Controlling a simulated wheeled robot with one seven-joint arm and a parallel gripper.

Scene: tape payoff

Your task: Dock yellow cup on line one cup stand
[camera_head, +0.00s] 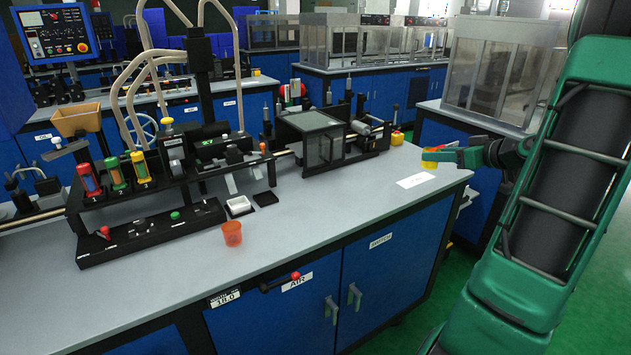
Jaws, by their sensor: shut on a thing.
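The yellow cup (429,164) is held between the fingers of my gripper (438,157), at the right end of the workbench. The green fingers hide most of it, and only small yellow parts show. The gripper points left, above or near a white label on the bench top; its exact height is hard to tell. No stand is clearly marked as line one's. A white-topped square pad (239,205) and a black square pad (265,198) lie at the front of the black machine, far left of the gripper.
An orange-red cup (231,233) stands near the bench's front edge. The black machine (150,240) carries red, green and yellow cylinders marked with numbers. A clear-sided box (323,150) stands along its rail. The bench top (335,208) is clear between the orange-red cup and the white label (416,180).

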